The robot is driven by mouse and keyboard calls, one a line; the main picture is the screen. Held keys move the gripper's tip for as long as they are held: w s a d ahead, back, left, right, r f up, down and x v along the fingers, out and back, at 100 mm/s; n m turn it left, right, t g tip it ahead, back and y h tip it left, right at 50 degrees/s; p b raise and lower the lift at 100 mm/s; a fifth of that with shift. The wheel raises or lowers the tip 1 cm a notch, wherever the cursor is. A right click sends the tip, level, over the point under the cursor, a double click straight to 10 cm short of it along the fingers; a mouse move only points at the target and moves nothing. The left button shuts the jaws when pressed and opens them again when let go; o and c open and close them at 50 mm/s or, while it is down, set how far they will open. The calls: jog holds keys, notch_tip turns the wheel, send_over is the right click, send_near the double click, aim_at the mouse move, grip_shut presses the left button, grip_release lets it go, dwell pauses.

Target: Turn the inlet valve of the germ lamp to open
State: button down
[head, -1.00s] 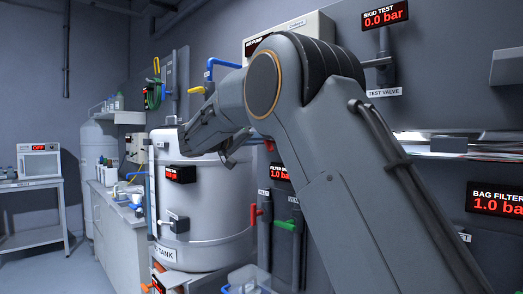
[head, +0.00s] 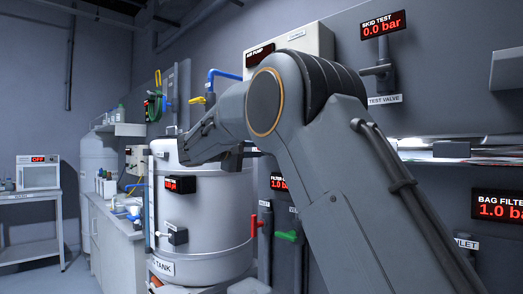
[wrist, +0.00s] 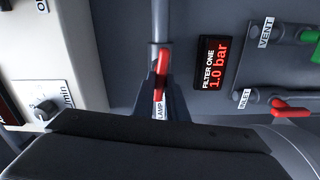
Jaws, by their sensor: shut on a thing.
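The lamp inlet valve has a red handle (wrist: 160,82) on a grey vertical pipe (wrist: 160,22) in the wrist view. The handle lies roughly in line with the pipe. A small white label reading LAMP (wrist: 158,110) sits just below it. My gripper (wrist: 161,88) is shut on the red handle, with a dark finger on each side. The wrist housing covers the lower part of this view. In the head view my arm and wrist hide the valve and the fingertips.
A FILTER ONE display (wrist: 213,63) reads 1.0 bar close to the right of the valve. Further right are a red INLET lever (wrist: 292,111) and a green VENT lever (wrist: 310,36). The large tank (head: 215,205) stands close under my wrist. A knob panel (wrist: 46,108) is left.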

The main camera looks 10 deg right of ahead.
jog(key=shift+n, duration=0.5)
jog(key=shift+f, duration=0.1)
jog(key=c, duration=1.8)
grip_release()
jog(key=shift+o, duration=0.2)
jog(key=shift+a, duration=0.1)
jog(key=b+v, duration=0.1)
jog(key=v, duration=0.6)
jog(key=shift+s+a+b, duration=0.25)
jog(key=shift+a+b, duration=0.05)
jog(key=shift+a, duration=0.05)
